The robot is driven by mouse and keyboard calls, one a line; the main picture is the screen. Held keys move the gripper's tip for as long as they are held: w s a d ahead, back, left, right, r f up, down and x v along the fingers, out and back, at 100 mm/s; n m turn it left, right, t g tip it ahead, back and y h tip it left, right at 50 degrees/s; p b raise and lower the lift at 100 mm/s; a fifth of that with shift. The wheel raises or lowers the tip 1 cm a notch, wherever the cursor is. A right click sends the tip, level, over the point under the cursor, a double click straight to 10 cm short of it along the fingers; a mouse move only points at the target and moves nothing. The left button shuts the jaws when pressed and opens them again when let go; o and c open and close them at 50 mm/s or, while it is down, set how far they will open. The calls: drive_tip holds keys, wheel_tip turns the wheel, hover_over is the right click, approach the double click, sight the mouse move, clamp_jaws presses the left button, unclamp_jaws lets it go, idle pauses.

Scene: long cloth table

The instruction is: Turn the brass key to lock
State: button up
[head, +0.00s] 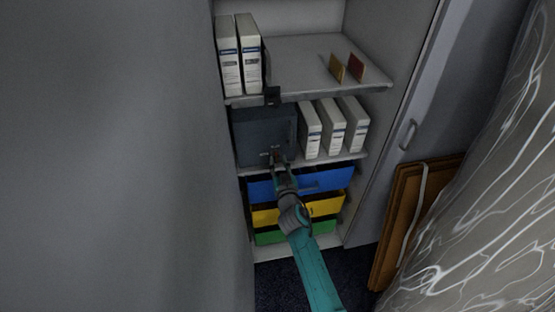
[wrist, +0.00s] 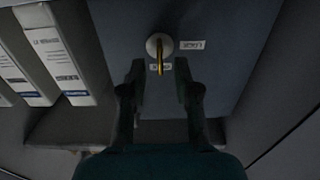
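A dark blue-grey metal box (head: 258,130) stands on the middle shelf; its front also fills much of the wrist view (wrist: 225,80). On it is a round pale lock (wrist: 152,42) with the brass key (wrist: 161,55) in it. The key looks thin, its bow edge running roughly up and down in the wrist view. One small white label (wrist: 193,45) is right of the lock, another (wrist: 158,67) below it; their words are hard to read. My gripper (wrist: 160,72) is at the box front, its fingers apart on either side of the key, with gaps visible. In the head view my gripper (head: 277,160) hides the key.
White binders (head: 330,128) stand right of the box, close to my gripper in the wrist view (wrist: 50,55). Blue (head: 325,181), yellow (head: 325,207) and green drawers (head: 323,227) are below. An upper shelf (head: 310,65) overhangs. A cabinet door (head: 415,110) is at right.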

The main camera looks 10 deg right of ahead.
drive_tip(key=shift+w, duration=1)
clamp_jaws()
